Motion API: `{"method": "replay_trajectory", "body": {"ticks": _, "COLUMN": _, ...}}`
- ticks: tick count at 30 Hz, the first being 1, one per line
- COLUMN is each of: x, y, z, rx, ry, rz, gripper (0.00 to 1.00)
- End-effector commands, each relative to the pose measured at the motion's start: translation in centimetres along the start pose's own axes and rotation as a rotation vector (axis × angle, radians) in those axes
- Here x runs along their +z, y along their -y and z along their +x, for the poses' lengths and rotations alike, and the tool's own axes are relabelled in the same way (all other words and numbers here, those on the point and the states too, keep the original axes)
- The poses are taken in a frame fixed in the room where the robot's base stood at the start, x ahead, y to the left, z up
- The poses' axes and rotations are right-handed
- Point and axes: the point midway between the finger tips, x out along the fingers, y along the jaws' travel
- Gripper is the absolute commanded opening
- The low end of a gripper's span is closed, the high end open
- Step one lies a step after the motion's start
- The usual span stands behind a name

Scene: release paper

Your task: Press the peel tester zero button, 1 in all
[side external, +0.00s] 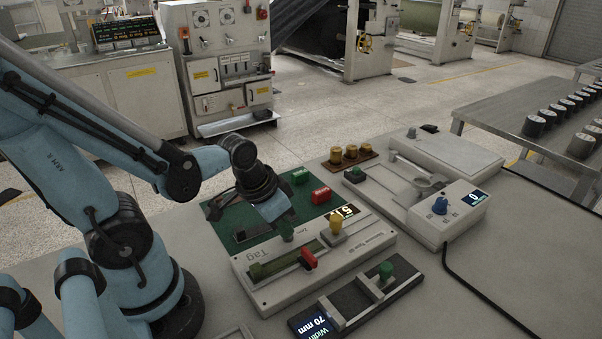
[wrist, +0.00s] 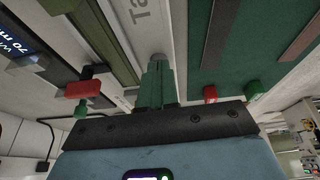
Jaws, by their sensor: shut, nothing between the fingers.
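In the wrist view, the fingertips (wrist: 158,66) are at a small round grey piece (wrist: 158,57), perhaps the zero button. Whether they touch it cannot be told. In the side view my fingers hide that spot.
A green mat (side external: 225,222) with red and green blocks lies behind the instrument. A dark width gauge (side external: 352,308) reading 70 mm is in front. The right of the bench is clear except a black cable.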

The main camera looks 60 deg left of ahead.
Motion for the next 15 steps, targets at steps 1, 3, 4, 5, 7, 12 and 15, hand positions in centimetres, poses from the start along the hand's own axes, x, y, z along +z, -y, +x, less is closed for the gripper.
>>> {"method": "replay_trajectory", "body": {"ticks": 1, "x": 0.0, "y": 0.0, "z": 0.3, "rx": 0.000, "ry": 0.000, "rz": 0.000, "gripper": 0.00}}
{"method": "replay_trajectory", "body": {"ticks": 3, "x": 0.1, "y": 0.0, "z": 0.7, "rx": 0.000, "ry": 0.000, "rz": 0.000, "gripper": 0.00}}
{"method": "replay_trajectory", "body": {"ticks": 4, "x": 0.1, "y": 0.0, "z": 0.8, "rx": 0.000, "ry": -0.001, "rz": 0.000, "gripper": 0.00}}
{"method": "replay_trajectory", "body": {"ticks": 5, "x": 0.2, "y": 0.0, "z": 1.0, "rx": 0.000, "ry": -0.001, "rz": 0.000, "gripper": 0.00}}
{"method": "replay_trajectory", "body": {"ticks": 7, "x": 0.3, "y": 0.0, "z": 1.3, "rx": 0.000, "ry": -0.001, "rz": 0.000, "gripper": 0.00}}
{"method": "replay_trajectory", "body": {"ticks": 12, "x": 0.3, "y": 0.0, "z": 1.7, "rx": -0.001, "ry": -0.006, "rz": 0.001, "gripper": 0.00}}
{"method": "replay_trajectory", "body": {"ticks": 15, "x": 0.4, "y": -0.1, "z": 1.7, "rx": -0.001, "ry": -0.006, "rz": 0.002, "gripper": 0.00}}
